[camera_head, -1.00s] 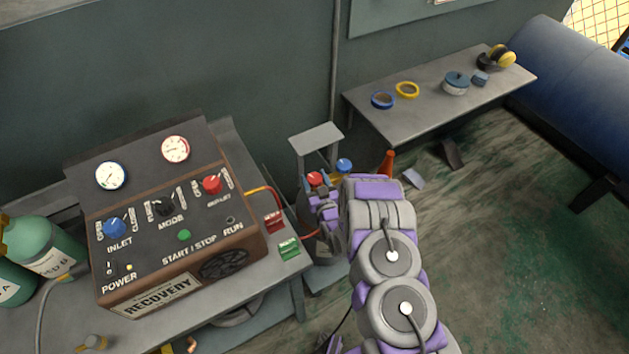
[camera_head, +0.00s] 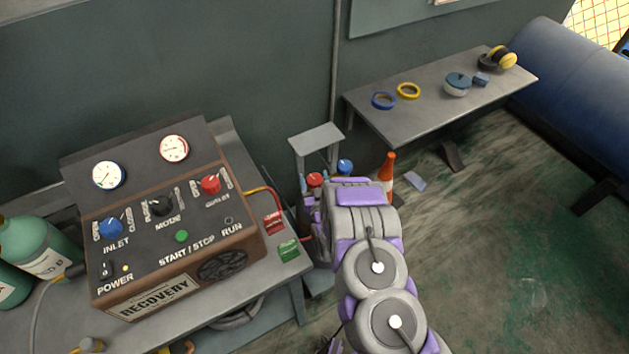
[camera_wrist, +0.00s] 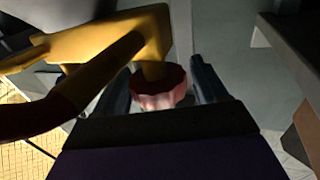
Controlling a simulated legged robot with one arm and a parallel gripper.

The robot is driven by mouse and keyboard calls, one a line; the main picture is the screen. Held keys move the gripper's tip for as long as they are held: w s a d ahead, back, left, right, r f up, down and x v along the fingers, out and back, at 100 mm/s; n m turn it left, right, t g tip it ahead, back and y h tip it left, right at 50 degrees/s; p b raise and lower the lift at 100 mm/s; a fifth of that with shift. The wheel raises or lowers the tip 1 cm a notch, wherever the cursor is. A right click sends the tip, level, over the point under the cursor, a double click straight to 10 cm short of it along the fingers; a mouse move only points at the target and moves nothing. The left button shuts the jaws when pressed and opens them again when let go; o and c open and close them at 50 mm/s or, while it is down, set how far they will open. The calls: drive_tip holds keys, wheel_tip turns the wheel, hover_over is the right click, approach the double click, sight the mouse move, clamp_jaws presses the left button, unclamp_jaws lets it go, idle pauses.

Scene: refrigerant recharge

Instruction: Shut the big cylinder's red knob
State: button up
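The big cylinder's red knob (camera_head: 315,180) shows in the head view beside a blue knob (camera_head: 345,167), under a grey bracket. In the wrist view the red knob (camera_wrist: 159,88) sits between the two fingers of my gripper (camera_wrist: 160,84), below a yellow valve body (camera_wrist: 105,45). The fingers stand apart on either side of it, with the left one close to its edge and a gap at the right. In the head view my arm hides the gripper's fingertips and most of the cylinder.
The recovery machine (camera_head: 165,225) stands on a bench at the left, with red and green tags (camera_head: 288,250) at its edge. A table (camera_head: 430,105) with tape rolls is at the back right. The right floor is mostly clear.

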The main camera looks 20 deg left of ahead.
drive_tip(key=shift+o, duration=0.7)
drive_tip(key=shift+d, duration=0.1)
drive_tip(key=shift+s+d, duration=0.1)
drive_tip(key=shift+s, duration=0.05)
drive_tip(key=p+v, duration=0.4)
drive_tip(key=v, duration=1.3)
drive_tip(key=shift+p, duration=0.4)
drive_tip(key=shift+f, duration=0.1)
